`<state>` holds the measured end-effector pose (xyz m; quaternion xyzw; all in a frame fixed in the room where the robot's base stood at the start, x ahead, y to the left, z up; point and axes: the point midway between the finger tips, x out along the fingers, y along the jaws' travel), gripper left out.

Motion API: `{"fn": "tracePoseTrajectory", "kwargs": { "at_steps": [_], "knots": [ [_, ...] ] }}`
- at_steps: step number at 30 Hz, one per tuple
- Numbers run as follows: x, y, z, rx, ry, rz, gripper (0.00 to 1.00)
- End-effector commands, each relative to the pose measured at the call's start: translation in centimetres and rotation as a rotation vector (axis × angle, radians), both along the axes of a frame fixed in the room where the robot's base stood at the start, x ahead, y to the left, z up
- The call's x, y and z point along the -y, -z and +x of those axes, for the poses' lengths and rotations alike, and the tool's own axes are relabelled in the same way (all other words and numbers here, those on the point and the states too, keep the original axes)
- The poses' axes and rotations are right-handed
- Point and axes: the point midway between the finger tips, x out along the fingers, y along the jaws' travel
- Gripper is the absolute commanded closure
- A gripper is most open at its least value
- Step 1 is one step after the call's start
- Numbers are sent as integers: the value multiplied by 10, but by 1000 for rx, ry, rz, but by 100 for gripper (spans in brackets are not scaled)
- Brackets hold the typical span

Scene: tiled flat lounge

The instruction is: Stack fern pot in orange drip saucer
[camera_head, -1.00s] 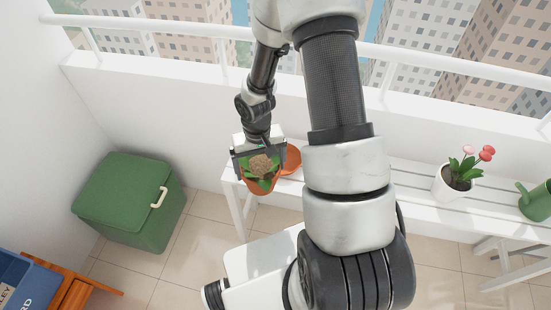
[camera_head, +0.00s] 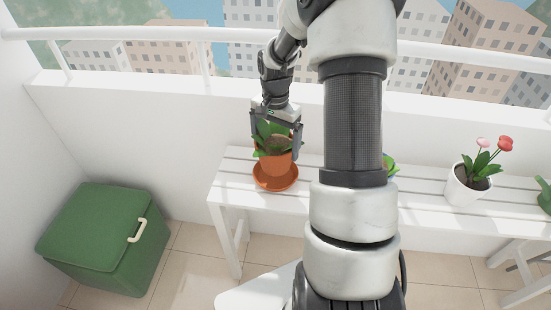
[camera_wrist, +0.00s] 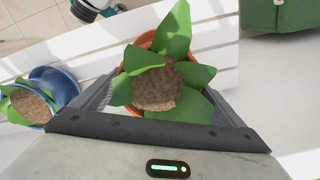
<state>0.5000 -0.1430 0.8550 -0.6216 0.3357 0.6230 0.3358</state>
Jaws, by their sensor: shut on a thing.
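The fern pot (camera_head: 277,163) is terracotta-coloured with dark soil and broad green leaves. It is upright in my gripper (camera_head: 277,146), whose fingers are shut on it from both sides. The orange drip saucer (camera_head: 276,184) lies on the left end of the white slatted bench (camera_head: 236,193). The pot's base is over the saucer in the head view; I cannot tell whether they touch. In the wrist view the pot's orange rim (camera_wrist: 147,40) shows behind the leaves, between the fingers.
A blue pot with a plant (camera_wrist: 67,80) stands beside my gripper in the wrist view. A white tulip pot (camera_head: 466,189) and part of a green watering can (camera_head: 545,196) are farther right on the bench. A green lidded box (camera_head: 98,237) stands left on the floor.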

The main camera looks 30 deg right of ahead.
Motion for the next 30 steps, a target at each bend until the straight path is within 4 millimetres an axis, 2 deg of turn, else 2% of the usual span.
{"fn": "tracePoseTrajectory", "kwargs": {
  "at_steps": [5,12,27,28,30],
  "knots": [
    [0,12,1,1,-2,0,70],
    [0,41,1,2,-3,-1,70],
    [0,49,1,3,-2,-1,70],
    [0,49,0,1,-2,0,3],
    [0,49,0,1,-2,0,0]
  ]
}}
